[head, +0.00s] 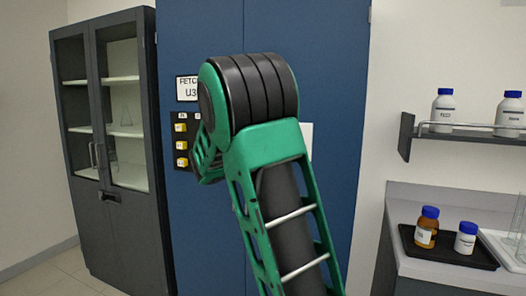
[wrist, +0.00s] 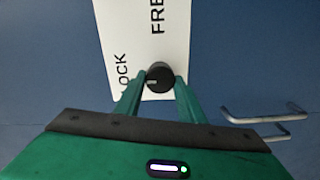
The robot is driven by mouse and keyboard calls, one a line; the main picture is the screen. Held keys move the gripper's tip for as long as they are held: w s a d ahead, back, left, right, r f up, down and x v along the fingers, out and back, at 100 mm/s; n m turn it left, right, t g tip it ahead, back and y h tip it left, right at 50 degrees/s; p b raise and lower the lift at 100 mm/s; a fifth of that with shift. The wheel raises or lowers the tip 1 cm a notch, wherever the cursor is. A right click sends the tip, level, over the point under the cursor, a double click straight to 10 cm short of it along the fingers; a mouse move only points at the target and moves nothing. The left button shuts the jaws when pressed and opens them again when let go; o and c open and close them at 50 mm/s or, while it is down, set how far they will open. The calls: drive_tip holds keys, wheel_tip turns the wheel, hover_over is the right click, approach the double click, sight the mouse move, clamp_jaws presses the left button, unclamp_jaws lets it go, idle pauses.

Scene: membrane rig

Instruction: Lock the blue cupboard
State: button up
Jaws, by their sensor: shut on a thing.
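The blue cupboard (head: 330,110) stands in the middle of the head view, behind my green arm. In the wrist view its blue front (wrist: 50,60) carries a white plate (wrist: 185,35) with the words LOCK, partly cut off, and FREE. A round black knob (wrist: 160,75) sits at the plate's lower edge, with a pale mark on its lower left side. My gripper (wrist: 160,86) is shut on the knob, one finger on each side. In the head view my arm hides the gripper and knob.
Metal handles (wrist: 265,118) stick out right of my gripper. A panel with yellow buttons (head: 181,145) is left of my arm. A grey glass-door cabinet (head: 160,220) stands left. A shelf (head: 470,137) and counter with bottles (head: 426,227) are right.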

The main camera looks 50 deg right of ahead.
drive_tip(key=shift+w+a+f+n, duration=0.2)
drive_tip(key=shift+f+n, duration=0.1)
drive_tip(key=o, duration=1)
drive_tip(key=shift+o, duration=0.2)
drive_tip(key=shift+s+d+r, duration=0.1)
drive_tip(key=v, duration=1)
drive_tip(key=shift+s+a, duration=0.15)
drive_tip(key=shift+a, duration=0.2)
drive_tip(key=s+f+m+g+y, duration=0.4)
drive_tip(key=s+f+m+y, duration=0.3)
drive_tip(key=s+f, duration=0.85)
drive_tip(key=s+a+f+m+g+y, duration=0.1)
drive_tip(key=s+a+f+y, duration=0.3)
drive_tip(key=s+a, duration=0.4)
drive_tip(key=s+a+f+m+g+y, duration=0.1)
drive_tip(key=s+a+f+y, duration=0.4)
drive_tip(key=s+a, duration=0.3)
drive_tip(key=shift+s+a+g+y, duration=0.3)
drive_tip(key=shift+s+a+y, duration=0.1)
drive_tip(key=shift+a, duration=0.65)
